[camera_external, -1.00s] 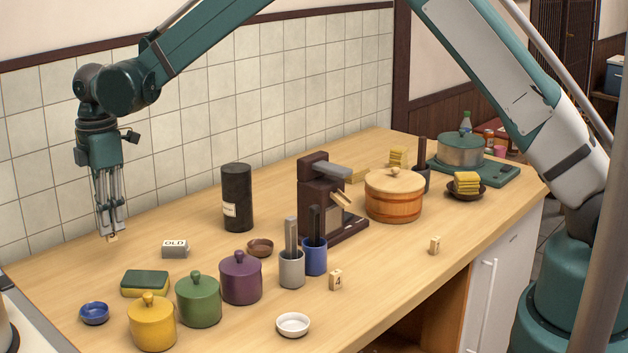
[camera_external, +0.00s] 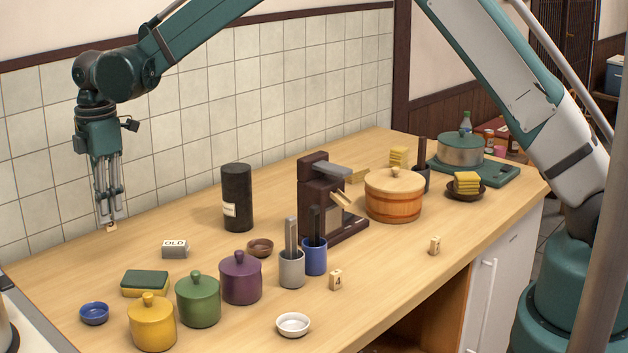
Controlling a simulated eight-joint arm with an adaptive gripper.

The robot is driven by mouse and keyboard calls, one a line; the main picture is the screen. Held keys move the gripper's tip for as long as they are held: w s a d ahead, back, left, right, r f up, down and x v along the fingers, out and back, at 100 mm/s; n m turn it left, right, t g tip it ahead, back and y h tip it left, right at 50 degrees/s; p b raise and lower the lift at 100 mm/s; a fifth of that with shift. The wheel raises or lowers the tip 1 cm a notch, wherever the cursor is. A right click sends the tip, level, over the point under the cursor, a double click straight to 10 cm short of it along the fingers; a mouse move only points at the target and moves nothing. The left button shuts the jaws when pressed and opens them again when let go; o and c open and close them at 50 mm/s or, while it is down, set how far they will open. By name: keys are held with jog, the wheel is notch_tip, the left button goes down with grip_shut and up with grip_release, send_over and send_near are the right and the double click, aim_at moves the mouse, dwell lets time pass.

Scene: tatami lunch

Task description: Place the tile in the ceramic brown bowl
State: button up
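My gripper (camera_external: 110,222) is at the far left, above the back part of the counter. It is shut on a small pale wooden tile (camera_external: 111,228), which shows just below the fingertips. The tile's face is too small to read. A small brown bowl (camera_external: 260,248) stands on the counter to the right of my gripper, between the black canister and the purple jar; it looks empty. Two other pale tiles stand on the counter: one marked "A" (camera_external: 336,280) near the front and another (camera_external: 435,246) farther right.
A grey "OLD" block (camera_external: 175,249) and a black canister (camera_external: 237,198) stand near the bowl. Yellow, green and purple (camera_external: 241,278) lidded jars, a sponge (camera_external: 145,284), blue and white bowls and utensil cups (camera_external: 292,267) fill the front. A dark grinder (camera_external: 322,200) stands right.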

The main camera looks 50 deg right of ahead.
jog(key=s+d+p, duration=0.2)
jog(key=s+d, duration=0.1)
jog(key=d, duration=0.4)
jog(key=s+d+p, duration=0.3)
jog(key=d, duration=0.4)
jog(key=r+n+p, duration=0.1)
jog(key=p, duration=0.3)
send_over(261, 249)
jog(key=shift+s+a+r, duration=0.2)
jog(key=shift+s+a, duration=0.25)
jog(key=shift+f, duration=0.15)
jog(key=shift+f+b, duration=1.4)
jog(key=shift+f, duration=3.3)
jog(key=o, duration=0.7)
